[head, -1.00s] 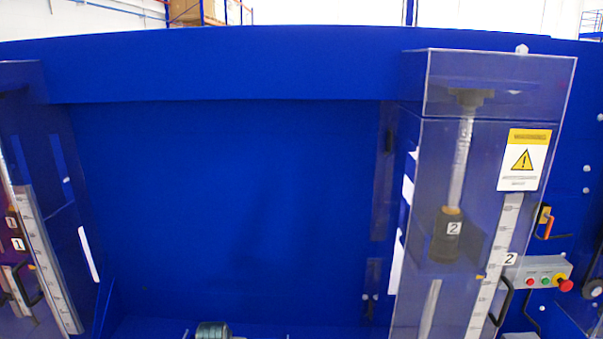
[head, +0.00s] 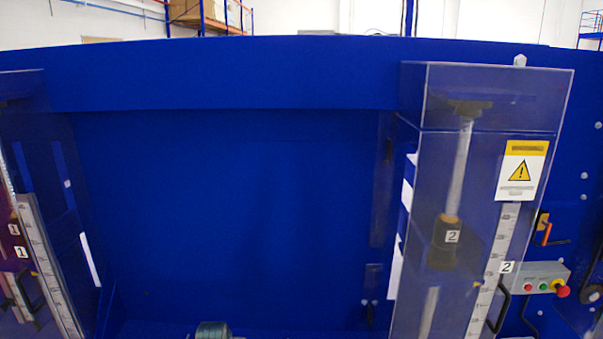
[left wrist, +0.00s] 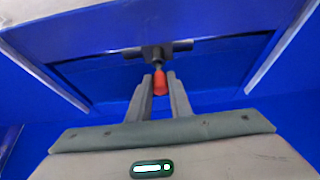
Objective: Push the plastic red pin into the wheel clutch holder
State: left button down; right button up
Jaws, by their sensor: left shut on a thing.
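The red pin (left wrist: 161,85) shows in the left wrist view as a short orange-red piece between the fingers of my left gripper (left wrist: 160,77). The gripper is shut on it. Just beyond the pin is a dark grey fitting (left wrist: 155,53) with a bar reaching to both sides, perhaps the wheel clutch holder. A thin grey stem seems to join pin and fitting in this view; I cannot tell whether the pin sits in it. Neither gripper shows in the head view. My right gripper is not in view.
In the head view a clear-covered column (head: 476,95) marked 2 stands at the right, with a control box (head: 541,277) beside it. Another clear-covered column (head: 22,130) is at the left. A blue panel (head: 235,200) lies between. A grey cylinder (head: 212,330) is cut off at the bottom.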

pick_arm(q)
jog(key=shift+r+p, duration=1.75)
jog(key=shift+r, duration=0.15)
